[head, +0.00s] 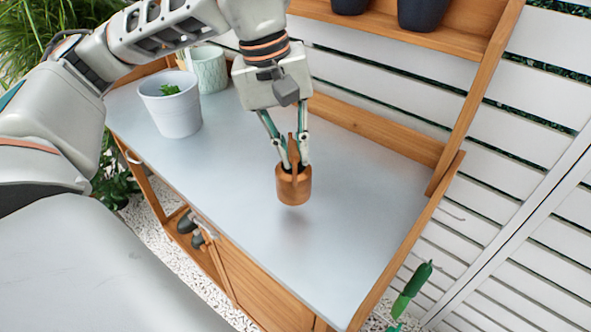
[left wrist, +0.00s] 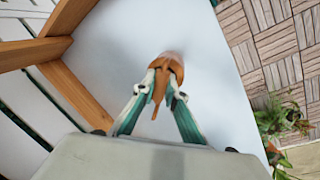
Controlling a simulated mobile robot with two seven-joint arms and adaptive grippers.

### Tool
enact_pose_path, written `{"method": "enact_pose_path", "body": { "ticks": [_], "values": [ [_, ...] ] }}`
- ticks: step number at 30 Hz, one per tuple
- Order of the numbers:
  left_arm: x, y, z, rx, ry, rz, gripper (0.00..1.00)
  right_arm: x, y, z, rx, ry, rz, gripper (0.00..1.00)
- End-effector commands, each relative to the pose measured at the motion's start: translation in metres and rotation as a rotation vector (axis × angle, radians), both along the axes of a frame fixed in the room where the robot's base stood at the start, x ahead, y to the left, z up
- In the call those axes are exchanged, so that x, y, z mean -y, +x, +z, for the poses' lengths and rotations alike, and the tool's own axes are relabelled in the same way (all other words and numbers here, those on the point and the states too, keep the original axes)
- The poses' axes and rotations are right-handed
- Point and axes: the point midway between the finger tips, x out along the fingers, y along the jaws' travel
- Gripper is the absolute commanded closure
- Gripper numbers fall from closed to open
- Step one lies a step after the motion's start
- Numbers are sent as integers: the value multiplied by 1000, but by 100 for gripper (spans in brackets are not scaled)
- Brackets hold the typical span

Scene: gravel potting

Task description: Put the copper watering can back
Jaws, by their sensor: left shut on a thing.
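The copper watering can (head: 293,186) is small and round, with a spout or handle part rising between the fingers. My left gripper (head: 292,158) is shut on its upper part. The can seems to hang a little above the grey tabletop (head: 350,230), with a faint shadow below it. In the left wrist view the can (left wrist: 168,68) sits between the fingertips (left wrist: 163,85), over the pale tabletop. Its far side is hidden. My right gripper is in neither view.
A white pot (head: 172,112) with a small green plant and a pale patterned pot (head: 208,70) stand at the table's left. A wooden shelf (head: 420,38) with dark pots rises behind. The table's middle and right are clear. A low wooden rail edges the back.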

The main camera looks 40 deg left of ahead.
Motion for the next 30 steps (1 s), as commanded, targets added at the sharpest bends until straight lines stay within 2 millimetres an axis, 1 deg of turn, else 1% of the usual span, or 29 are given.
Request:
{"method": "enact_pose_path", "body": {
  "ticks": [4, 9, 11, 19, 23, 24, 25, 26, 30],
  "values": [
    [0, 0, -10, -1, -1, 0, 100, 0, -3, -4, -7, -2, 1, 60],
    [0, 0, -36, -4, 0, -1, 100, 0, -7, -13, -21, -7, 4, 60],
    [0, 0, -42, -3, -1, -2, 100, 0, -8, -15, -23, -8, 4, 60],
    [0, 0, -42, 2, -1, -1, 100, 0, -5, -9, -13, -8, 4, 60],
    [0, 0, -46, 1, -1, -1, 100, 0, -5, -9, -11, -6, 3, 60],
    [0, 0, -46, 1, -1, -1, 83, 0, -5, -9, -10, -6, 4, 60],
    [0, 0, -46, 1, -1, -1, 75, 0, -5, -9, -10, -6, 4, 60],
    [0, 0, -46, 1, -1, -1, 72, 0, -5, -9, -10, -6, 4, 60],
    [0, 0, -46, 1, -1, -1, 72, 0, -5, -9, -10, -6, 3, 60]
  ]
}}
